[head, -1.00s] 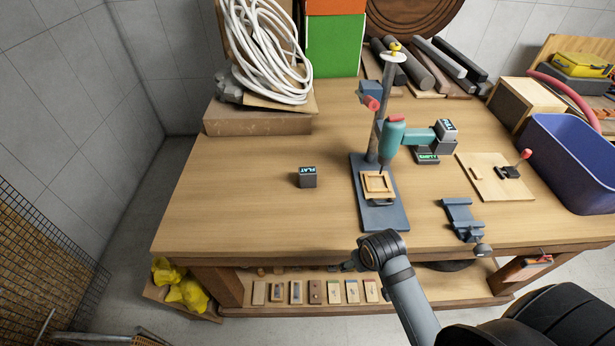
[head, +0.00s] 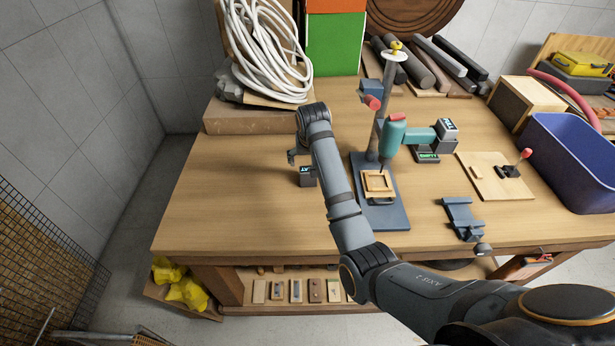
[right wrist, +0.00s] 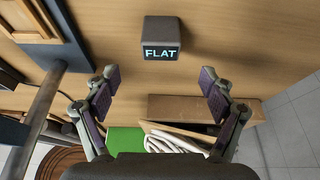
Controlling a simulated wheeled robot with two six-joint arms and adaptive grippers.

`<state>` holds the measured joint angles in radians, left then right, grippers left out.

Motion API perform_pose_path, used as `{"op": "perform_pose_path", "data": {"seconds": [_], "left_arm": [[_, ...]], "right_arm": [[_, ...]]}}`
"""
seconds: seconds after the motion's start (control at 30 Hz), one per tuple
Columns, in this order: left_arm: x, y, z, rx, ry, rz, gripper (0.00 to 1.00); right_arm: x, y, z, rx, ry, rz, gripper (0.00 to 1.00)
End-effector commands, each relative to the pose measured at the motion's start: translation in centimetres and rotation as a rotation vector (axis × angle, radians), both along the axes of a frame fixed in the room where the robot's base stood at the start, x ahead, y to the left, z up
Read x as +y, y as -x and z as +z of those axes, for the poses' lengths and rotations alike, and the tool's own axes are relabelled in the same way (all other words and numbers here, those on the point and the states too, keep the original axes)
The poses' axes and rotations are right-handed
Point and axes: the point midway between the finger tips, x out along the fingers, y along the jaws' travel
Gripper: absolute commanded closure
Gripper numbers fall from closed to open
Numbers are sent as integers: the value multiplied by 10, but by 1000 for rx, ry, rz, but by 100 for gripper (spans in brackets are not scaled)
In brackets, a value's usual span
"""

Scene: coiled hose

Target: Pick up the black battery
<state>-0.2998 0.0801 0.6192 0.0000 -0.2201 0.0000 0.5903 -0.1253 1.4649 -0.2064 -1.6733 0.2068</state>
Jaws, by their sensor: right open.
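The black battery (head: 307,178) stands on the wooden workbench, left of the drill stand. It is a small dark block with a glowing "FLAT" label; my right forearm stands close beside it in the head view. In the right wrist view the battery (right wrist: 161,32) is at the top centre, beyond the fingertips. My right gripper (right wrist: 160,82) is open and empty, its fingers spread to either side of the battery's line and apart from it. In the head view the right gripper (head: 293,156) shows partly, just behind the battery. My left gripper is not in view.
A teal drill (head: 393,137) on a stand is right of my forearm, with a grey block behind it. A blue bin (head: 570,165) stands at the right. A coiled white hose (head: 262,55) lies on a box at the back left. The bench left of the battery is clear.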

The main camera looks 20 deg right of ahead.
Motion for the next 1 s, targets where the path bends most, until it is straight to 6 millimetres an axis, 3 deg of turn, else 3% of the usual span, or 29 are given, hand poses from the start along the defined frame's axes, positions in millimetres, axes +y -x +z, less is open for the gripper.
{"op": "perform_pose_path", "data": {"seconds": [0.13,0.4,0.67,0.8,1.0], "left_arm": [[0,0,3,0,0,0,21],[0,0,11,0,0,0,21],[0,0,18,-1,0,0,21],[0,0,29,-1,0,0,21],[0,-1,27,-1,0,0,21]], "right_arm": [[0,-3,-5,2,1,-1,17],[-4,-18,-44,1,2,-1,17],[-4,-23,-55,2,0,0,17],[-4,-30,-76,3,0,0,17],[-6,-37,-96,0,0,0,17]]}}
